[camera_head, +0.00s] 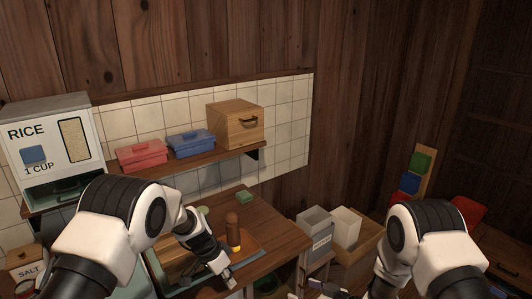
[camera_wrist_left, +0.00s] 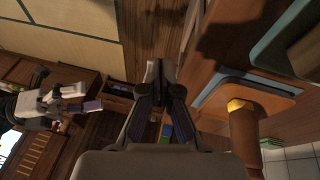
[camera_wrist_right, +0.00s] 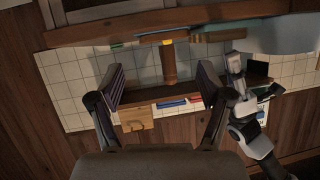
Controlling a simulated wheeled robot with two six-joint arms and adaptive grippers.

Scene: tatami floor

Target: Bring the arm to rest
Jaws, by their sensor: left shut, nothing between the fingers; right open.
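My left gripper (camera_head: 228,281) hangs over the front edge of the wooden counter (camera_head: 276,232) in the head view. In the left wrist view its fingers (camera_wrist_left: 160,72) are together with nothing between them. My right gripper shows in its own wrist view (camera_wrist_right: 161,84), with its fingers wide apart and empty. In the head view my right forearm reaches down at the lower right, and its gripper is mostly cut off by the bottom edge. Both arms are bent, and neither gripper holds anything.
A brown pepper mill (camera_head: 233,231) stands on the counter close to my left gripper. A rice dispenser (camera_head: 58,146) stands at the left. A shelf holds a red box (camera_head: 141,155), a blue box (camera_head: 190,143) and a wooden box (camera_head: 235,125). Bins (camera_head: 314,229) stand right of the counter.

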